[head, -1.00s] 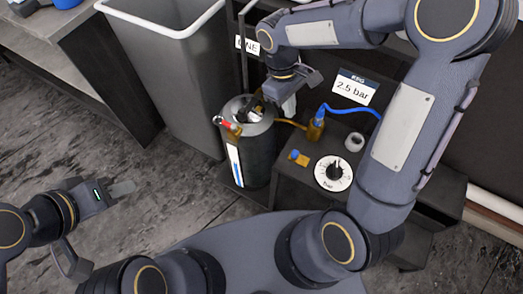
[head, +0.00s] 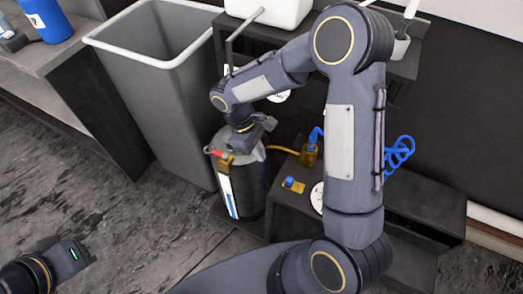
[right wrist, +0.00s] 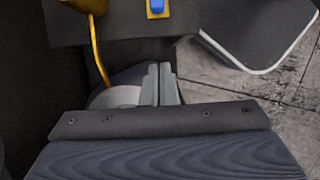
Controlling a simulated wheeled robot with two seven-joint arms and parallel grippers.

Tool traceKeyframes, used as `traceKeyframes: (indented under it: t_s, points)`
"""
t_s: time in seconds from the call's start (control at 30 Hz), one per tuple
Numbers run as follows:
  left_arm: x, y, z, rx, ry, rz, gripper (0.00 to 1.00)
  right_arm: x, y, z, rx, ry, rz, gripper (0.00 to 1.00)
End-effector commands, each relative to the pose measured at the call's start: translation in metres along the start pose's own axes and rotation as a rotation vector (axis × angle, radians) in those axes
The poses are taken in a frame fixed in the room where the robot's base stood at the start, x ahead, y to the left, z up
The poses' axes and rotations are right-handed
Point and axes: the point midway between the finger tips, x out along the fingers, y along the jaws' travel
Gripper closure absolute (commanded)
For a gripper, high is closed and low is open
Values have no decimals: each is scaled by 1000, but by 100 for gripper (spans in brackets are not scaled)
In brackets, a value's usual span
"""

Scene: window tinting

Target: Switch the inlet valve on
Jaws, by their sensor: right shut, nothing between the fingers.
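The dark tank (head: 255,190) with a grey top stands beside the bin in the head view. A red-handled valve (head: 215,151) sits at its upper left. A blue-handled valve (head: 294,184) sits on a yellow plate on the dark box; its blue handle also shows in the right wrist view (right wrist: 157,7). I cannot tell from a label which is the inlet valve. My right gripper is over the tank top; its fingers, shut and empty, show in the right wrist view (right wrist: 160,84). My left gripper (head: 100,243) is at lower left, partly cut off, away from everything.
A brass fitting (head: 309,154) with a yellow hose (head: 281,148) leads towards the tank. A coiled blue hose (head: 399,152) hangs to the right. My right arm covers part of a round white dial (head: 316,198). A grey bin (head: 165,110) stands left of the tank. Floor in front is open.

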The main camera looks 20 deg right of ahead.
Motion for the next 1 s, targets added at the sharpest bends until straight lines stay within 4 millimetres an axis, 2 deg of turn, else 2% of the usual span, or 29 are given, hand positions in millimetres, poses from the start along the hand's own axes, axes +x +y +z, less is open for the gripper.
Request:
traceKeyframes:
  t_s: [0.03, 0.1, 0.3, 0.4, 0.57, 1.0]
  points:
    - [3, -1, 1, 0, 0, 0, 64, 14, 0, 1, 0, -6, -3, 100]
    - [5, -2, 2, 0, 0, 0, 64, 30, 0, 0, 0, -5, -3, 100]
    - [9, -4, 5, 0, 0, 0, 64, 70, -1, 0, 1, -3, -4, 100]
    - [7, -3, 4, 0, 0, 0, 64, 72, 0, 19, 3, 0, -1, 100]
    - [7, -3, 4, 0, 0, 0, 64, 78, 0, 33, 2, -1, 0, 100]
    - [7, -3, 4, 0, 0, 0, 64, 80, 0, 38, 2, 0, 0, 100]
